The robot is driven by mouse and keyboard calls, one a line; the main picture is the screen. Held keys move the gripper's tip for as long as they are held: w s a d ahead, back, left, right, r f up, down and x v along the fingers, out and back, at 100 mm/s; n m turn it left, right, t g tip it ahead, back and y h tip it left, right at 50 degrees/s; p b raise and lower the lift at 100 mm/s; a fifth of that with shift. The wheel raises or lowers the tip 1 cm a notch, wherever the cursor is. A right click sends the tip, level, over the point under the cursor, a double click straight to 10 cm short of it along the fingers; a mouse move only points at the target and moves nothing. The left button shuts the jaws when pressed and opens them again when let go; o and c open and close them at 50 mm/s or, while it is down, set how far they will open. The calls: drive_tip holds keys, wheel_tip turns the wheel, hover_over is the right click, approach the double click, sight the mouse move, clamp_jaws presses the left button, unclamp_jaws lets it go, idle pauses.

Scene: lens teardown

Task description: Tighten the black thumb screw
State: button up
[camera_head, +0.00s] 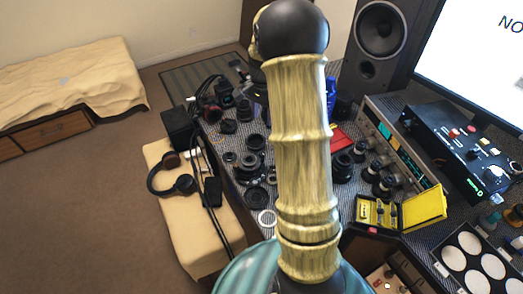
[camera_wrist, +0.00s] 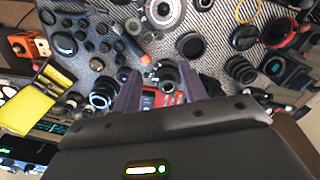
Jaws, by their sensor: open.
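My gripper (camera_wrist: 160,70) shows in the wrist view with its two purple fingers spread apart and nothing held between them. A dark lens part (camera_wrist: 168,77) lies in the gap below the fingers, apart from them as far as I can see. I cannot pick out the black thumb screw for sure. Several small black round parts (camera_wrist: 103,28) lie on the grey mat (camera_wrist: 215,20) left of the fingers, too small to tell apart. In the head view my arm covers the middle of the table and my gripper is not visible.
Lens parts crowd the patterned table, including a large ring lens (camera_wrist: 165,12). A yellow tool case (camera_head: 378,212) stands open at the right, near a black control box (camera_head: 458,148). A speaker (camera_head: 378,40) and a screen (camera_head: 480,60) stand behind. Headphones (camera_head: 170,178) lie at the left.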

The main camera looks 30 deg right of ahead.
sight(262, 152)
wheel_tip(262, 152, down, 17)
drive_tip(key=shift+s+d+f+p, duration=0.1)
drive_tip(key=shift+s+d+p, duration=0.05)
drive_tip(key=shift+p, duration=0.5)
drive_tip(key=shift+a, duration=0.25)
clamp_jaws()
drive_tip(key=shift+w, duration=0.25)
